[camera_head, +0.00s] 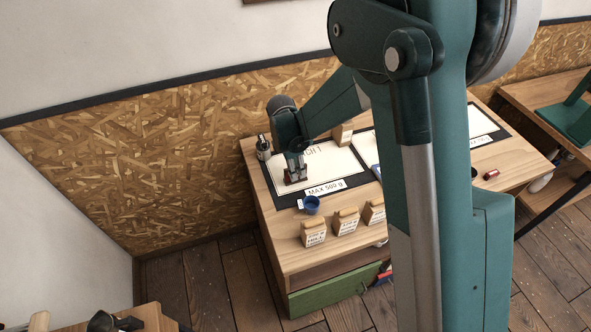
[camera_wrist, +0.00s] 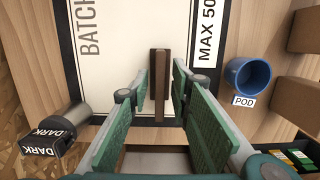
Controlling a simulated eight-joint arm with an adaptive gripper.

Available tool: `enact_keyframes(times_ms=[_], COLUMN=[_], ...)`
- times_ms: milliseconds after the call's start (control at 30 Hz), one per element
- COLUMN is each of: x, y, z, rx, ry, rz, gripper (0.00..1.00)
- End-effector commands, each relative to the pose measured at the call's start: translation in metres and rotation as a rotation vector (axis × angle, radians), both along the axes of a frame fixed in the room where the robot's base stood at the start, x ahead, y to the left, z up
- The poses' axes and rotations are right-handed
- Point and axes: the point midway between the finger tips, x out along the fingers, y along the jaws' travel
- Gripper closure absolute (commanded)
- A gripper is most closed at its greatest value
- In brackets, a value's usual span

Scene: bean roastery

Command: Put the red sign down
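The red sign (camera_head: 296,178) is a small dark red piece on the white mat marked "CH 1" and "MAX 500 g" (camera_head: 325,163) in the head view. In the wrist view the sign (camera_wrist: 160,88) shows as a narrow brown-red upright bar, seen edge-on. My gripper (camera_wrist: 160,82) points down over the mat with one green finger pad on each side of the sign. A thin strip of mat shows between each pad and the sign, so the fingers look parted around it. The sign's face is hidden.
A blue cup labelled POD (camera_wrist: 248,78) stands right of the mat in the wrist view. A dark-labelled bottle (camera_wrist: 50,135) stands at the lower left. Paper bags (camera_head: 346,221) line the table's front edge. A small red object (camera_head: 491,174) lies at the far right.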

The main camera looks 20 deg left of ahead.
Motion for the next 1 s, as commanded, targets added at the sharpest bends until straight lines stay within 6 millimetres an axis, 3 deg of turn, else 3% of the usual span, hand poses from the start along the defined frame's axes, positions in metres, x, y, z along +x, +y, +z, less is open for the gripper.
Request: enact_keyframes(times_ms=[367,1000], x=[-0.002,-0.011], y=[0.002,0.011], z=[0.019,0.106], rx=[0.000,0.000], ry=[0.000,0.000], rz=[0.000,0.001], gripper=[0.78,0.78])
